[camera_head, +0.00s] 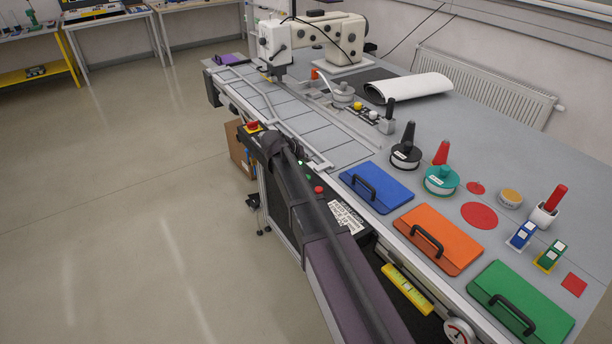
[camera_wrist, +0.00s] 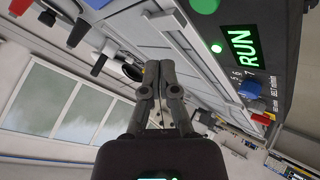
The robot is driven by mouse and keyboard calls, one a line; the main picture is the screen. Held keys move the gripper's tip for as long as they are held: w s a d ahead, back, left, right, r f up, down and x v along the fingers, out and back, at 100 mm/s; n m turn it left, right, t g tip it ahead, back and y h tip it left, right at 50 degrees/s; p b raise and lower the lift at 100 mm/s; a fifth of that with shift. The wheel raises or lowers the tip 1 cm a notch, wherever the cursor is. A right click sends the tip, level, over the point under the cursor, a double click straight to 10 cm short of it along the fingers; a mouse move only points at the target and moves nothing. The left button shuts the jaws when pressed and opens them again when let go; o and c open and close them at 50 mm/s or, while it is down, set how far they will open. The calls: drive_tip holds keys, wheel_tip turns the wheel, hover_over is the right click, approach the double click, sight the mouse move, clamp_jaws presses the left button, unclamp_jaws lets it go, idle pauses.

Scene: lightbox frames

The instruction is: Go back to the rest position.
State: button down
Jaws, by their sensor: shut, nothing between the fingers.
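My gripper (camera_wrist: 158,65) shows in the middle of the wrist view. Its two dark fingers are together and nothing is held between them. In the head view a long dark arm, which looks like mine, reaches from the bottom edge up along the front of the workbench (camera_head: 350,152). The gripper itself cannot be made out clearly there. In the wrist view a control panel with a green lit RUN sign (camera_wrist: 241,46) and a blue knob (camera_wrist: 252,90) is to the right of the fingers, apart from them.
The bench holds a blue case (camera_head: 372,190), an orange case (camera_head: 455,243), a green case (camera_head: 535,310), a sewing machine (camera_head: 335,40) and a white roll (camera_head: 410,88). A yellow level (camera_head: 407,289) lies at the front. Open floor (camera_head: 120,200) is on the left.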

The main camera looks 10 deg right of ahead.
idle(0.3)
drive_tip(key=s+f+g+y, duration=0.1)
drive_tip(key=s, duration=0.3)
drive_tip(key=s+d+f+y, duration=0.1)
drive_tip(key=s, duration=0.4)
drive_tip(key=s+d+f+g, duration=0.1)
drive_tip(key=s, duration=0.3)
drive_tip(key=shift+s+f+n+g+y, duration=0.3)
drive_tip(key=shift+f+y, duration=0.05)
drive_tip(key=shift+y, duration=0.05)
drive_tip(key=s+a+f+g+y, duration=0.1)
drive_tip(key=s+y, duration=0.1)
drive_tip(key=s, duration=0.6)
drive_tip(key=s+a+f+n+g+y, duration=0.1)
drive_tip(key=s+y, duration=0.1)
drive_tip(key=s, duration=0.6)
drive_tip(key=shift+n+g+y, duration=0.3)
drive_tip(key=shift+y, duration=0.1)
drive_tip(key=shift+s, duration=0.1)
